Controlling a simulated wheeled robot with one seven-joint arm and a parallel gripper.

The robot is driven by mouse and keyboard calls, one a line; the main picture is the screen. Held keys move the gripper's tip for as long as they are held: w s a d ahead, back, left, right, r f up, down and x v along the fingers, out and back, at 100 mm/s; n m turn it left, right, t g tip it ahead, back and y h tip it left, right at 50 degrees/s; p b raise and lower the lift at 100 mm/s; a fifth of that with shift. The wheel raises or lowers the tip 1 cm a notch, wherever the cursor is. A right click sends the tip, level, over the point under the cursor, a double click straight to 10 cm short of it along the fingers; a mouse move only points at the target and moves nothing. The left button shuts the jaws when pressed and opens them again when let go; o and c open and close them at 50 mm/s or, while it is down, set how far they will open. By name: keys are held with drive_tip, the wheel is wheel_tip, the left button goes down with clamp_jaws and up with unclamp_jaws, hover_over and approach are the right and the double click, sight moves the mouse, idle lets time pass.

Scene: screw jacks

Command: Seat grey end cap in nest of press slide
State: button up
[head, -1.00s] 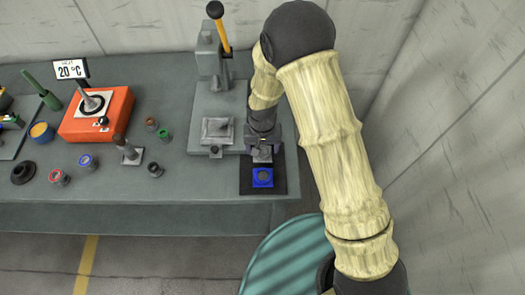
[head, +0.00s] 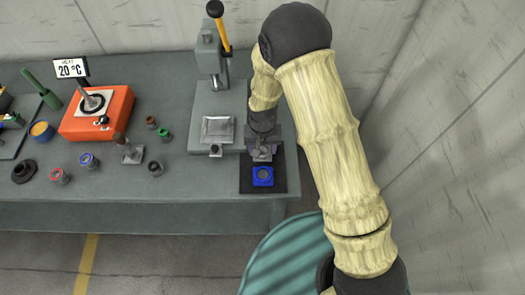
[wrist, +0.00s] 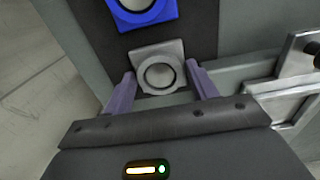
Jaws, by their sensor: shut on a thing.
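The grey end cap (wrist: 158,68) is a squarish block with a round bore, between my gripper's two fingers in the wrist view. My gripper (head: 262,152) is shut on it, over the far end of the black mat (head: 246,184). I cannot tell whether the cap still touches the mat. In the head view the cap is largely hidden by the gripper. The press slide (head: 217,128) with its square, light metal nest is left of my gripper, at the front of the grey press (head: 211,60). The nest looks empty.
A blue end cap (head: 262,176) lies on the mat nearer the bench edge; it also shows in the wrist view (wrist: 146,14). The press has a yellow lever (head: 220,32). An orange heater (head: 97,112) and several small ringed parts stand to the left. A wall is at the right.

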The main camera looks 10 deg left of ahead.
drive_tip(key=shift+r, duration=0.1)
wheel_tip(320, 180, up, 10)
drive_tip(key=b, duration=0.2)
idle(0.4)
idle(0.4)
